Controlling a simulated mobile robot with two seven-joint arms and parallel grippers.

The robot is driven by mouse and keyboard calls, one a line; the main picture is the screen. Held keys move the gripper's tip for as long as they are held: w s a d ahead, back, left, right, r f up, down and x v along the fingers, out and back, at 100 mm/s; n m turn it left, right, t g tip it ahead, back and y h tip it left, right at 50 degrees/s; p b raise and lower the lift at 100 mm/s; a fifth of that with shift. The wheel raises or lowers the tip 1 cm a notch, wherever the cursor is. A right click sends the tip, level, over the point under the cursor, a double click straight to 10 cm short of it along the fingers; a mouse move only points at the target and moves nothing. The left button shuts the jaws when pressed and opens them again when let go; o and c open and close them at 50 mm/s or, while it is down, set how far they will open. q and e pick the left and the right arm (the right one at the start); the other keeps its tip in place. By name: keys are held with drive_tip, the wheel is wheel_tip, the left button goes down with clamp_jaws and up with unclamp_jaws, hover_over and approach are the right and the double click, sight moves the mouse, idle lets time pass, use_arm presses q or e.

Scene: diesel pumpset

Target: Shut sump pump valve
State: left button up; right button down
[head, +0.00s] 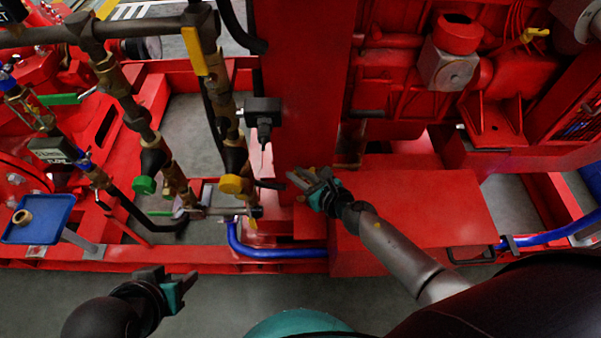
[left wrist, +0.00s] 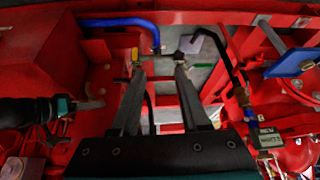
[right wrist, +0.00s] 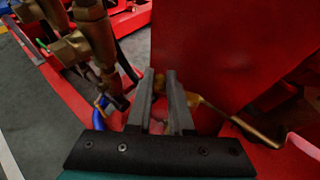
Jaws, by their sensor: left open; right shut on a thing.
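My right gripper (head: 308,180) is at the lower front of the tall red column. In the right wrist view its fingers (right wrist: 160,82) are nearly together, with a yellow-brown valve handle (right wrist: 158,86) showing between the tips. A bent brass-coloured bar (right wrist: 238,122) runs off to the right behind the right finger; I cannot tell whether it belongs to that handle. The valve body is hidden. No label names the sump pump valve. My left gripper (head: 180,288) is open and empty over the grey floor, in front of the red frame; its fingers (left wrist: 160,72) stand apart.
A blue hose (head: 275,252) runs along the red base. A blue tray (head: 38,220) is at far left. The floor in front is clear.

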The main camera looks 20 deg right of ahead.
drive_tip(key=m+h, duration=0.2)
drive_tip(key=w+h, duration=0.1)
drive_tip(key=shift+w+a+m+t, duration=0.1)
drive_tip(key=shift+a+m+t, duration=0.15)
drive_tip(key=shift+m+t, duration=0.15)
use_arm(q)
drive_tip(key=shift+s+a+f+g, duration=0.3)
drive_tip(key=shift+f, duration=0.05)
use_arm(e)
drive_tip(key=shift+w+m+h, duration=0.3)
drive_tip(key=shift+m+h, duration=0.5)
drive_tip(key=shift+h, duration=0.2)
drive_tip(key=c, duration=0.8)
unclamp_jaws()
use_arm(q)
drive_tip(key=shift+p, duration=0.3)
